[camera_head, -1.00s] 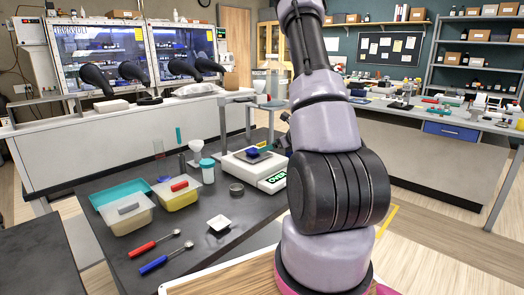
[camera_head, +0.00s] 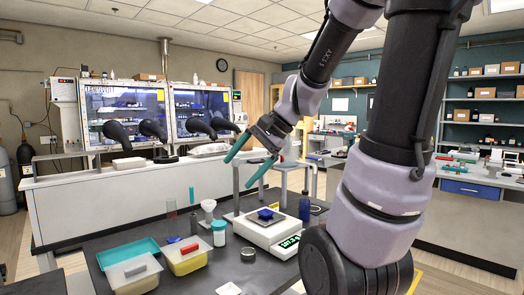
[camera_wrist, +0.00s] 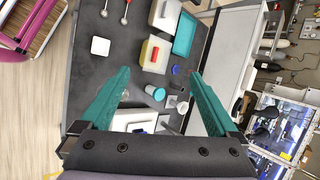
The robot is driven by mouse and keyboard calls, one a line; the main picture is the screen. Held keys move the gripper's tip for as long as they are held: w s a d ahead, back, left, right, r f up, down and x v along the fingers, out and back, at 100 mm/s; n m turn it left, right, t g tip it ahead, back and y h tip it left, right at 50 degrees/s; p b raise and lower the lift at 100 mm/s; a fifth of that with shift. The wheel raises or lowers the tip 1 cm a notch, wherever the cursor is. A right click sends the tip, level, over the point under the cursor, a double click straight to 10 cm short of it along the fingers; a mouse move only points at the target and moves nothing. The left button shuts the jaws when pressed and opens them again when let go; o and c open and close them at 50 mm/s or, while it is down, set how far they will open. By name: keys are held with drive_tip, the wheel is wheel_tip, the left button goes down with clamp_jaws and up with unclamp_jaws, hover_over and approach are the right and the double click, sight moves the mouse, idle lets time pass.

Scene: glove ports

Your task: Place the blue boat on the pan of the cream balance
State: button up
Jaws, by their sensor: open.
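The blue boat (camera_head: 265,214) is a small dish resting on the dark pan of the cream balance (camera_head: 271,234) on the dark table. The balance's green display faces its front right. My gripper (camera_head: 239,172) has two teal fingers spread wide apart with nothing between them. It hangs in the air above the balance and the jars, clear of the boat. In the wrist view my open gripper (camera_wrist: 160,74) looks down on the table, and the balance (camera_wrist: 122,119) is partly hidden by a finger.
Left of the balance stand a teal-lidded jar (camera_head: 219,234), a funnel (camera_head: 208,208), a yellow box (camera_head: 187,258) and a teal tray (camera_head: 128,251). A dark round tin (camera_head: 248,254) is in front. A dark blue bottle (camera_head: 305,207) stands just right of the balance. A white dish (camera_wrist: 100,46) lies apart.

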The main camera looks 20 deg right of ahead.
drive_tip(key=s+d+r+n+t+h, duration=0.2)
drive_tip(key=s+r+n+h, duration=0.2)
drive_tip(key=s+r+n, duration=0.1)
drive_tip(key=shift+s+n+t+h, duration=0.3)
drive_tip(key=shift+s+n, duration=0.6)
drive_tip(key=shift+s, duration=0.25)
drive_tip(key=shift+r, duration=0.1)
